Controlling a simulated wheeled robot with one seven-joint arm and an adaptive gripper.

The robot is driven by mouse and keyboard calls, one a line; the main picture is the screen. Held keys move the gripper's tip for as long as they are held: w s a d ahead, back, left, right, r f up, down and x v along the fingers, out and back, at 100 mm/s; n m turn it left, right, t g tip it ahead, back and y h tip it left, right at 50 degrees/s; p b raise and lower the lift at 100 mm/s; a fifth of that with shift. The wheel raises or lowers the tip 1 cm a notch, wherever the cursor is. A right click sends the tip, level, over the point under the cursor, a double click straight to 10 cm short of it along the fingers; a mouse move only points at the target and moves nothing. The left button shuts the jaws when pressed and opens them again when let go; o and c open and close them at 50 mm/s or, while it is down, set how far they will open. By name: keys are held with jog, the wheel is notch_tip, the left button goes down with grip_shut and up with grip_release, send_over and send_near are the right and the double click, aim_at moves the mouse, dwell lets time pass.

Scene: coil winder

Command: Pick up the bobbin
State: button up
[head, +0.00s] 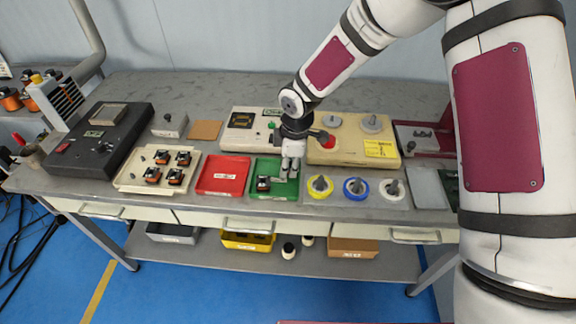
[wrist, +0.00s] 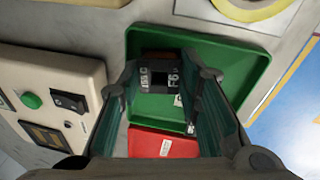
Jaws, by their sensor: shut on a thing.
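My gripper (head: 290,172) points down over the right part of the green tray (head: 256,193). In the wrist view, my gripper (wrist: 165,95) has its two fingers on either side of a dark bobbin (wrist: 160,76) with white printed labels and a brownish edge. It is shut on this bobbin, low at the green tray (wrist: 235,68). The fingers hide most of the bobbin in the head view, and I cannot tell whether it touches the tray floor. Another small dark part (head: 263,184) lies in the tray, left of my gripper.
A red tray (head: 222,190) adjoins on the left, with a cream tray (head: 135,172) of several copper bobbins beyond it. Yellow (head: 320,186), blue (head: 356,188) and white spools stand to the right. Boxes with controls (head: 250,130) stand behind.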

jog(key=shift+r, duration=0.1)
jog(key=shift+r, duration=0.6)
notch_tip(320, 180, up, 2)
jog(key=shift+r, duration=0.1)
jog(key=s+d, duration=0.2)
jog(key=s, duration=0.5)
jog(key=s+d+r, duration=0.1)
jog(key=s+d, duration=0.1)
jog(key=s, duration=0.6)
jog(key=shift+s+d+r, duration=0.2)
jog(key=shift+d, duration=0.1)
